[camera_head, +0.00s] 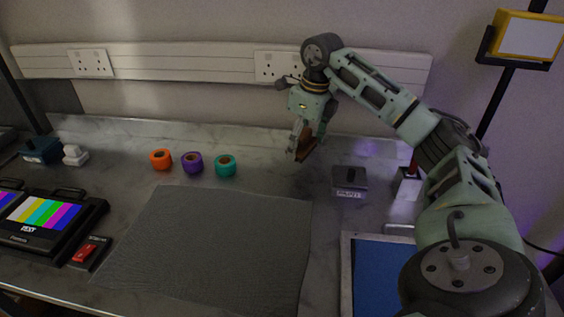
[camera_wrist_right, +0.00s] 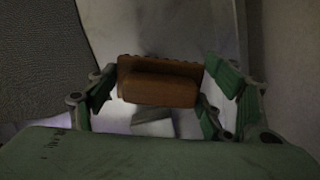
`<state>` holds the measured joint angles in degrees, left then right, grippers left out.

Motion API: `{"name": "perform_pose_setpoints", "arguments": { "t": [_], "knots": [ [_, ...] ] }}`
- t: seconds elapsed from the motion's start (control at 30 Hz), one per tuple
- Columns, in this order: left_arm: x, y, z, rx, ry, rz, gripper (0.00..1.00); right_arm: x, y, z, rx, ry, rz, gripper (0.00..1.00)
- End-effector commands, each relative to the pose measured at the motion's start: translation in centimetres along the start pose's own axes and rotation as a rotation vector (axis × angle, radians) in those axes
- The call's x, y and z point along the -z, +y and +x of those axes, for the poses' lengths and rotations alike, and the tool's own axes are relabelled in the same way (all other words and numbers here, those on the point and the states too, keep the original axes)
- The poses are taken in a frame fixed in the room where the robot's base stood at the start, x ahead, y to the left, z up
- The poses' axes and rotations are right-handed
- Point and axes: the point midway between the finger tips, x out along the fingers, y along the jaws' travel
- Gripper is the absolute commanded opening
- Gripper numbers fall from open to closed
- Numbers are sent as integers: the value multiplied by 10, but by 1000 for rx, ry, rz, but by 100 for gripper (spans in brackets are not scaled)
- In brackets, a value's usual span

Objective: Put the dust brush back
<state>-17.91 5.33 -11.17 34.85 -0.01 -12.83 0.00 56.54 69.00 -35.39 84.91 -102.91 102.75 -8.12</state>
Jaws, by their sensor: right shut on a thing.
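The dust brush, a brown wooden block (camera_head: 307,145), is held by my right gripper (camera_head: 300,140) above the back of the worktop. In the right wrist view the brown brush (camera_wrist_right: 160,82) sits between the two green fingers of my right gripper (camera_wrist_right: 156,98), which is shut on it. Its bristles cannot be made out. A dark grey block with a pale label (camera_head: 349,182) stands on the worktop to the right of and below the brush in the head view; the label is too small to read. My left gripper is not in view.
Orange (camera_head: 161,159), purple (camera_head: 192,162) and teal (camera_head: 225,165) tape rolls stand in a row. A grey mat (camera_head: 210,245) lies in front, bare. A blue-floored tray (camera_head: 347,275) is front right. A white holder (camera_head: 408,186) stands right of the dark block. Test monitors are left.

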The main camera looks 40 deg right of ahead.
Motion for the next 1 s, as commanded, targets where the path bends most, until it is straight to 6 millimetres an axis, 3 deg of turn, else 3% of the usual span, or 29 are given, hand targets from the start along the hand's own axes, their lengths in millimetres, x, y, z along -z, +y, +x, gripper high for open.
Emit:
{"name": "perform_pose_setpoints", "arguments": {
  "t": [0.2, 0.5, 0.7, 1.0],
  "knots": [
    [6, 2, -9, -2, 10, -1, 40, -30, 25, 28, -2, -1, -2, 45],
    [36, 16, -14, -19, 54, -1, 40, -34, 32, 56, -1, 4, 0, 45],
    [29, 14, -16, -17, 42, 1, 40, -31, 31, 76, 0, 0, 1, 45],
    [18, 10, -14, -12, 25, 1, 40, -31, 31, 79, 1, -1, 0, 45]
  ]
}}
